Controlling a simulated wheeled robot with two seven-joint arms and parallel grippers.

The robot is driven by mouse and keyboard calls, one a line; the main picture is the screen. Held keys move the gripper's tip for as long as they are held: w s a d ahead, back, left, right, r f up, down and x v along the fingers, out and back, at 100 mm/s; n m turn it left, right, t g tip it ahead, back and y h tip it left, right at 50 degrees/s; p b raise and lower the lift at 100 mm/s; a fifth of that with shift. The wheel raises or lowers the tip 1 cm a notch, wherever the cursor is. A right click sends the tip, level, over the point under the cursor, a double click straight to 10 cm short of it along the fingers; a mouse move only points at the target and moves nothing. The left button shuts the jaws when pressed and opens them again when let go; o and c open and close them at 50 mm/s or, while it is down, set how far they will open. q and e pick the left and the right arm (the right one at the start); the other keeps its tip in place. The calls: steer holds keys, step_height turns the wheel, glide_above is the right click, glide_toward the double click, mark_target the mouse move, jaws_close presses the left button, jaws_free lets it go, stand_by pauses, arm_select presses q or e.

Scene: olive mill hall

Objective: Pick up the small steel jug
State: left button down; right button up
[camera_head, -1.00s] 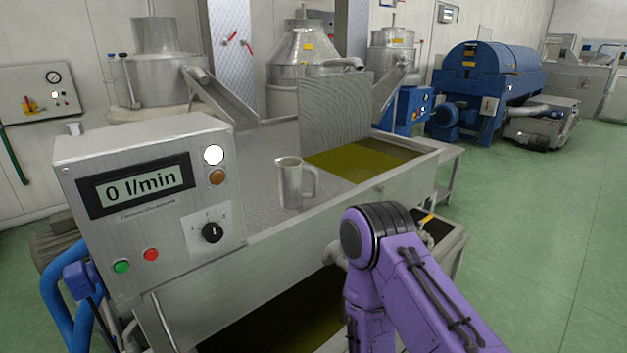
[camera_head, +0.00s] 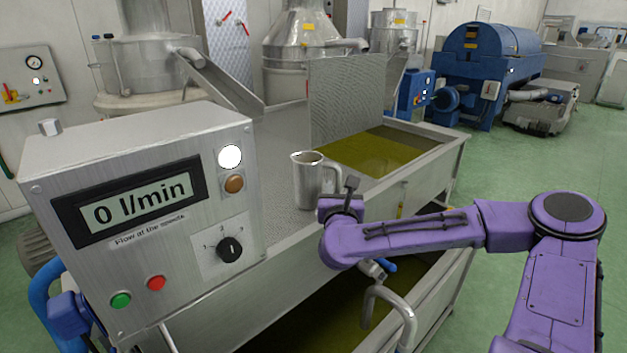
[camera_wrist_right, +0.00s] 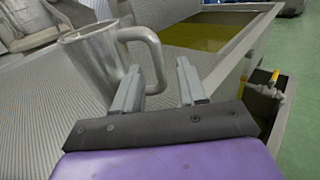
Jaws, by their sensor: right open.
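The small steel jug (camera_head: 308,180) stands upright on the perforated metal deck (camera_head: 283,147) of the tank, with its handle to the right. My right gripper (camera_head: 350,184) is just right of the jug's handle in the head view. In the right wrist view the jug (camera_wrist_right: 96,58) is at the upper left, with its handle curving toward the fingers. The right gripper (camera_wrist_right: 160,80) is open there, its two fingers apart. The handle's lower end appears by the left finger; I cannot tell whether they touch. My left gripper is not in view.
A control box (camera_head: 140,190) with a flow display stands left of the jug. An upright mesh panel (camera_head: 346,100) and a bath of green oil (camera_head: 375,152) lie behind. The tank's front rim runs below the gripper. Open green floor (camera_head: 560,165) is at the right.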

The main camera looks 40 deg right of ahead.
mark_target(339, 176)
steer(key=p+x, duration=0.1)
steer(key=x, duration=0.3)
steer(key=shift+w+d+p, duration=0.15)
steer(key=shift+w+p, duration=0.05)
steer(key=shift+p, duration=0.2)
steer(key=shift+w+d+f, duration=0.1)
steer(key=shift+w+d, duration=0.05)
steer(key=shift+w, duration=0.15)
jaws_close()
steer(key=shift+r, duration=0.75)
steer(key=s+d+r+b, duration=0.4)
steer(key=s+d+r, duration=0.2)
steer(key=s+r, duration=0.5)
steer(key=shift+s+r, duration=0.3)
steer(key=shift+s, duration=0.5)
